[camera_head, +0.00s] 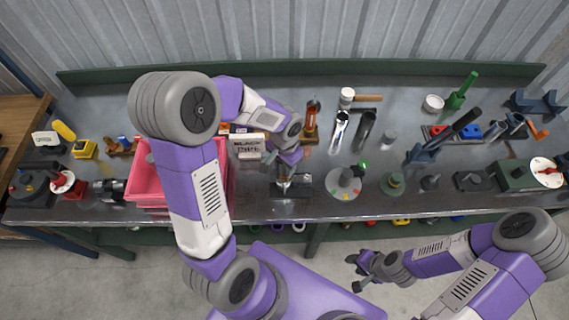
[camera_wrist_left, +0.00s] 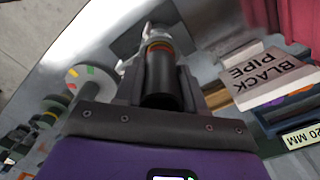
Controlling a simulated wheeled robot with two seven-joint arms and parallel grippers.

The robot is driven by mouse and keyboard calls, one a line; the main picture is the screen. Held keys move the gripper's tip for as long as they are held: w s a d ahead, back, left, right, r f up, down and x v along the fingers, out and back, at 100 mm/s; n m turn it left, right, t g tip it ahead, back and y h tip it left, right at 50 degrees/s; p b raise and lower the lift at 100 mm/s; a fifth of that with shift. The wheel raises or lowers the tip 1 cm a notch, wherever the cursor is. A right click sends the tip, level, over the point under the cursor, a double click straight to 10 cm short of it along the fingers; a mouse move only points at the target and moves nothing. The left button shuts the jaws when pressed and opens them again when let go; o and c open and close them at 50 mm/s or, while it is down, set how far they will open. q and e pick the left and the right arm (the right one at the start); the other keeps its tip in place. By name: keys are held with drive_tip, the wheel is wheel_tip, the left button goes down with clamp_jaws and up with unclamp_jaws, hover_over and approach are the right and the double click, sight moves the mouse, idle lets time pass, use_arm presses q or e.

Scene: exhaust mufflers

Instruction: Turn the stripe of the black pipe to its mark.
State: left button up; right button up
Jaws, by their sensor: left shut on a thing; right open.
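The black pipe (camera_wrist_left: 160,82) stands between the fingers of my left gripper (camera_wrist_left: 158,92), with its open end facing the wrist camera. An orange-red band (camera_wrist_left: 159,45) shows near its far end, next to pale metal parts. In the head view my left gripper (camera_head: 287,172) is shut on the pipe, above a dark base plate (camera_head: 291,194) near the table's front edge. The pipe is mostly hidden there. I cannot make out the stripe's mark. My right gripper (camera_head: 362,271) is open and empty, in front of the table.
A white "BLACK PIPE" box (camera_head: 248,143) and a pink crate (camera_head: 142,182) stand left of the gripper. A round grey disc with coloured marks (camera_head: 345,183) stands to the right. Two upright tubes (camera_head: 364,128) are behind it. Several tools fill the table's right side.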

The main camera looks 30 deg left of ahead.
use_arm(q)
drive_tip(key=m+p, duration=0.3)
drive_tip(key=m, duration=0.6)
drive_tip(key=shift+w, duration=0.1)
idle(0.5)
drive_tip(key=o, duration=1.3)
drive_tip(key=shift+c, duration=0.2)
wheel_tip(320, 180, up, 8)
drive_tip(key=shift+f+p, duration=0.2)
drive_tip(key=shift+p, duration=0.45)
